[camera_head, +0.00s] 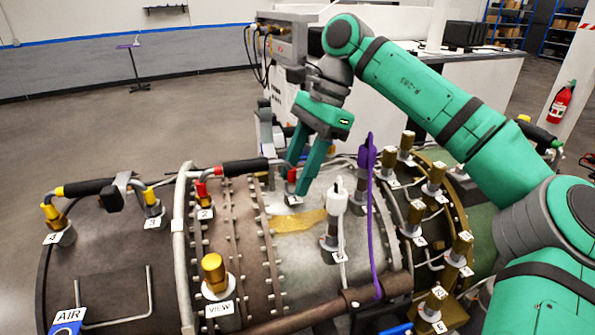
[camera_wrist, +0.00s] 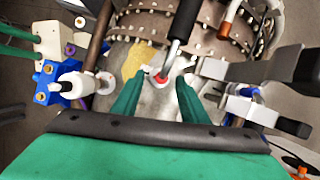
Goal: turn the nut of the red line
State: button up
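The red line is a black-sleeved hose (camera_head: 243,168) running across the turbine's brown flange. Its left end has a red nut (camera_head: 202,189) on the fitting tagged 2. At its right end a red nut (camera_wrist: 161,78) sits low on the grey casing, and it also shows in the head view (camera_head: 292,174), partly hidden by my fingers. My gripper (camera_head: 299,180) points down over this right end. Its green fingers are apart. In the wrist view my gripper (camera_wrist: 158,82) shows the nut between the fingertips, with a gap on each side. I cannot tell the exact height difference.
A white-capped fitting (camera_head: 336,200) and a purple lever (camera_head: 368,160) stand close to the right of my gripper. A yellow-nutted hose (camera_head: 90,187) lies at left. Several brass fittings (camera_head: 435,178) crowd the right. A gold cap (camera_head: 213,270) stands in front.

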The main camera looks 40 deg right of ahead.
grip_shut()
jog(key=shift+m, duration=0.3)
jog(key=m+t, duration=0.1)
jog(key=m, duration=0.2)
jog(key=shift+s+a+m+t+h, duration=0.2)
jog(key=shift+m+t+h, duration=0.1)
jog(key=shift+t, duration=0.1)
jog(key=m, duration=0.2)
jog(key=m+t+h, duration=0.1)
jog(key=m, duration=0.1)
jog(key=shift+s+a+r+m, duration=0.1)
jog(key=shift+s+a+m, duration=0.1)
jog(key=shift+m, duration=0.1)
jog(key=m+h, duration=0.1)
jog(key=m, duration=0.1)
jog(key=m+t+h, duration=0.1)
jog(key=m, duration=0.2)
jog(key=shift+a, duration=0.2)
jog(key=shift+a+m+h, duration=0.1)
jog(key=shift+m+h, duration=0.4)
jog(key=shift+m, duration=0.7)
jog(key=shift+a+m+h, duration=0.1)
jog(key=shift+m+h, duration=0.4)
jog(key=shift+m, duration=0.7)
